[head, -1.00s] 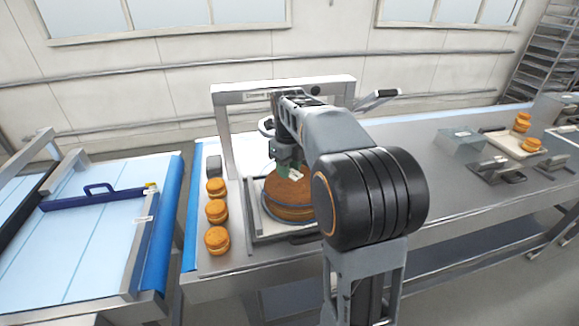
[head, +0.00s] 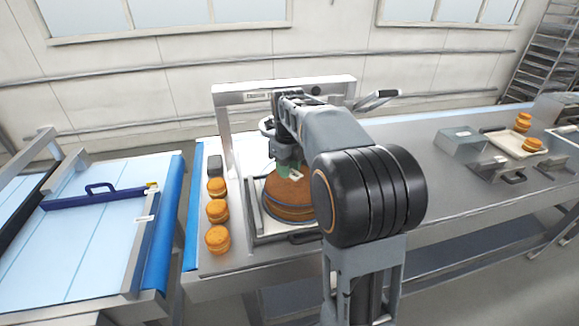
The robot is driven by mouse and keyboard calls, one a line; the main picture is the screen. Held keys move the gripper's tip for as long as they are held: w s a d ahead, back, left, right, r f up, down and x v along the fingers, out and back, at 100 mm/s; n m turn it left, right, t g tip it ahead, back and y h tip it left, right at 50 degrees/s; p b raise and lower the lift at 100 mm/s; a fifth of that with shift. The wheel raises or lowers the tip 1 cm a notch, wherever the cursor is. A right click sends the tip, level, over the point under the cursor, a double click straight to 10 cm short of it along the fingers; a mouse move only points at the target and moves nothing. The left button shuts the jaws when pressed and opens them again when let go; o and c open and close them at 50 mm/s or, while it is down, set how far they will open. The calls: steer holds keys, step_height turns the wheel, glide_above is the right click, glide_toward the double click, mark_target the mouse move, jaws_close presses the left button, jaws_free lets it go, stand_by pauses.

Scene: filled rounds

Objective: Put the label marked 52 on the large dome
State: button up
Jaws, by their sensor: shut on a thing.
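My gripper (head: 290,169) points down over a large round brown filled cake (head: 290,205) on a tray in the middle of the bench. The number on the label is too small to read. A faint pale outline runs around the cake, but I cannot tell whether it is a clear dome. My arm hides the cake's right side, and I cannot tell whether the label touches anything.
Several small filled rounds (head: 217,212) stand in a row left of the tray. A metal frame (head: 228,125) arches behind the cake. A grey box (head: 460,142) and another tray with small rounds (head: 515,146) are at right. A blue-edged table (head: 85,235) is at left.

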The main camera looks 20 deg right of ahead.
steer(key=shift+f, duration=0.3)
steer(key=o, duration=1.2)
steer(key=shift+r, duration=0.1)
steer(key=shift+r+p, duration=3.05)
steer(key=shift+r, duration=0.4)
